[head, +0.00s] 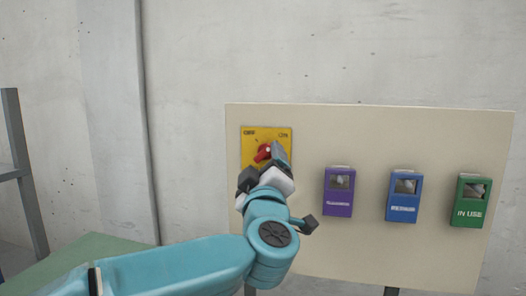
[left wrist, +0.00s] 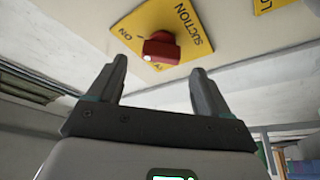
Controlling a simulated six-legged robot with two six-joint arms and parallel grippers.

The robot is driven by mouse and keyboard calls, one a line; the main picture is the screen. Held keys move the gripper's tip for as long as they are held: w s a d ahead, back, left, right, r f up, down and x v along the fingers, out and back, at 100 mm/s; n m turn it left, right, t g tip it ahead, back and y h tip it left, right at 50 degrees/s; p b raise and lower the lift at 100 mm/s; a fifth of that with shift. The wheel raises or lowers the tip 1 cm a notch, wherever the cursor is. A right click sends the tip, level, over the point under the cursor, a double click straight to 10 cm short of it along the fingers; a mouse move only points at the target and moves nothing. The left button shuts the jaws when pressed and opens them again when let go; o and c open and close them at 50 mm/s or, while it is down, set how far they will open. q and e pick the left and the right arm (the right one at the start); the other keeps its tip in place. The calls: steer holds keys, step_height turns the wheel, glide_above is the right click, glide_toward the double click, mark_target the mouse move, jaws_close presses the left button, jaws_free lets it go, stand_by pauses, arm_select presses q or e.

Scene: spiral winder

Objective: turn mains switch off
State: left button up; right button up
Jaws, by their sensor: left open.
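In the head view a yellow switch plate (head: 252,134) with small lettering along its top hangs on the cream board. A red knob (head: 263,152) sits on it, partly hidden by my left gripper (head: 268,167), which is in front of the plate's lower part. In the left wrist view my left gripper (left wrist: 158,68) is open and empty, and a red knob (left wrist: 160,48) lies beyond the gap between its fingertips. The yellow plate (left wrist: 190,22) there reads SUCTION and ON; no mains label is legible. My right gripper is out of view.
The cream board (head: 420,135) also carries a purple box (head: 338,205), a blue box (head: 403,209) and a green IN USE box (head: 470,213) to the right. A second yellow plate (left wrist: 272,5) is cut off in the left wrist view. Grey shelving (head: 20,165) stands at the left.

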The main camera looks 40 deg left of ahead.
mark_target(262, 154)
arm_select(q)
steer(key=shift+x, duration=2.05)
steer(key=shift+f, duration=0.1)
steer(key=c, duration=1)
steer(key=shift+p, duration=0.3)
steer(key=shift+c, duration=0.2)
